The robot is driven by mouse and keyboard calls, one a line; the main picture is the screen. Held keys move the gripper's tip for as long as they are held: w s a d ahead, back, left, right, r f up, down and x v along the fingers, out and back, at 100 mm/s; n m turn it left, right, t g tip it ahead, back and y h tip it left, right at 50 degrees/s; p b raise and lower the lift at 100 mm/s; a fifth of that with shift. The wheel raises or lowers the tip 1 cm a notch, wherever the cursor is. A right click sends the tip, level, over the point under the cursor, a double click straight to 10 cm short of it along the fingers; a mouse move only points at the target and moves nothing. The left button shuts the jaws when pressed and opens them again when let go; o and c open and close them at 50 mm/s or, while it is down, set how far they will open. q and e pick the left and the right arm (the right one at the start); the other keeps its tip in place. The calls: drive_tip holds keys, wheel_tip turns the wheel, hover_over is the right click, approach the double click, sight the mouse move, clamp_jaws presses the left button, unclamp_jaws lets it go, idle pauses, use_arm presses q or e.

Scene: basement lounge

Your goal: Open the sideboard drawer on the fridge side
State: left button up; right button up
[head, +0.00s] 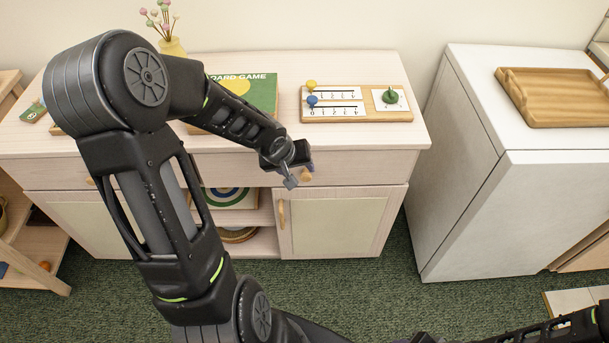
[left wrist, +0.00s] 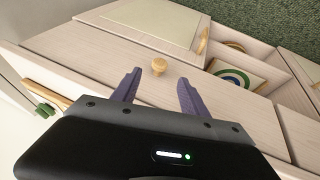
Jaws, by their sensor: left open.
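The pale wood sideboard (head: 415,132) stands against the wall, with the white fridge (head: 450,180) to its right. Its right drawer (head: 365,170), on the fridge side, looks shut; its front also shows in the left wrist view (left wrist: 105,50). A round wooden knob (head: 307,175) is on that drawer front, partly hidden by my gripper in the head view. My left gripper (head: 298,176) is in front of the drawer. In the left wrist view its purple fingers (left wrist: 160,88) are open and empty, with the knob (left wrist: 159,66) just beyond and between the tips, apparently untouched.
On the sideboard top are a counting board (head: 350,117), a green board game box (head: 262,92) and a yellow vase (head: 172,47). A wooden tray (head: 555,97) lies on the fridge. Below the drawer is a cupboard door (head: 345,220). Green carpet (head: 350,290) is clear in front.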

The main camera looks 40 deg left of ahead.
sight(305, 176)
use_arm(q)
drive_tip(key=shift+f, duration=0.1)
drive_tip(key=b+x, duration=0.4)
drive_tip(key=x, duration=0.2)
drive_tip(key=shift+w+d+f, duration=0.1)
drive_tip(key=shift+f, duration=0.2)
drive_tip(key=shift+w+f, duration=0.3)
drive_tip(key=shift+f, duration=0.15)
drive_tip(key=shift+c, duration=0.5)
clamp_jaws()
idle(0.5)
